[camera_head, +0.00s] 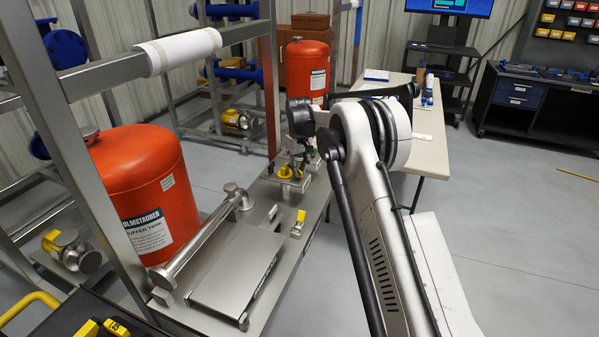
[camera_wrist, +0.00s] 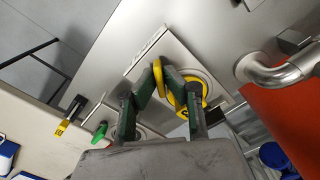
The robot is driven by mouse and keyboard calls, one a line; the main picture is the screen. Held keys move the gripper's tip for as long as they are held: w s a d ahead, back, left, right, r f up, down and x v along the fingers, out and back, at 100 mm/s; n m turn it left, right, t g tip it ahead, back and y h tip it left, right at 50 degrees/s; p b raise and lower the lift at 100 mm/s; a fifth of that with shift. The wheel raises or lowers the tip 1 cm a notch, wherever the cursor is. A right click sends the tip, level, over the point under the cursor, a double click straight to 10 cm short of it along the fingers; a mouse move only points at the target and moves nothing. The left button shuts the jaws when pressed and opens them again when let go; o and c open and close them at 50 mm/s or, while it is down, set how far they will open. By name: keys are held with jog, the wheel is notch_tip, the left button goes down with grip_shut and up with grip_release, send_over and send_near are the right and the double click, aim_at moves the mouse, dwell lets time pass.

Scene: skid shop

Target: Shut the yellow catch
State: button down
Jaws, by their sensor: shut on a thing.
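A curved yellow handle (camera_wrist: 178,82) sits on a round fitting on a pale square plate (camera_wrist: 146,60), seen in the wrist view. My gripper (camera_wrist: 177,84) is over this plate, one finger on each side of the handle, and is shut on it. In the head view my gripper (camera_head: 291,168) points down onto the skid top, and yellow (camera_head: 286,173) shows beneath it. A separate small metal catch with a yellow tab (camera_head: 300,217) stands nearer on the skid, apart from my gripper. I cannot tell which yellow part is the named catch.
A yellow-ended black lever (camera_wrist: 66,118) and a green lever (camera_wrist: 100,132) lie left of my gripper in the wrist view.

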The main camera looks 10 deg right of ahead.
jog(key=shift+n+b, duration=0.6)
jog(key=shift+n, duration=1)
jog(key=shift+f+n+b, duration=0.1)
jog(key=shift+n+b, duration=0.3)
jog(key=shift+n, duration=1.3)
jog(key=shift+n+b, duration=0.3)
jog(key=c, duration=1.9)
grip_release()
jog(key=shift+o, duration=0.2)
jog(key=shift+r, duration=0.2)
